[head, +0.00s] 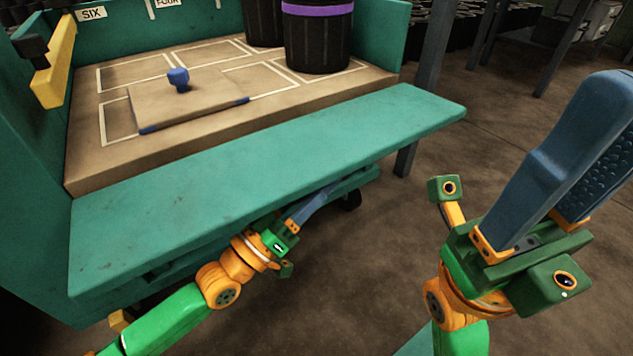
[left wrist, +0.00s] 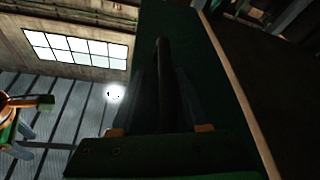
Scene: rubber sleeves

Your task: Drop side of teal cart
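The teal cart (head: 30,150) fills the left of the head view. Its long teal side panel (head: 270,175) lies folded outward, roughly level, along the front edge of the deck. My left gripper (head: 318,200) reaches in under the panel's outer edge, its fingertips partly hidden. In the left wrist view, a dark bar (left wrist: 163,85) shows between its two dark fingers, beside a dark green surface (left wrist: 205,90); whether they grip the bar is unclear. My right gripper (head: 612,130) is raised at the right, apart from the cart, open and empty.
The tan deck (head: 90,165) carries a board with a blue knob (head: 179,79) and black bins, one purple-banded (head: 318,40). A yellow latch-like piece (head: 52,70) is at the left. A dark post (head: 430,60) stands behind the panel. Brown floor (head: 370,270) lies open between my arms.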

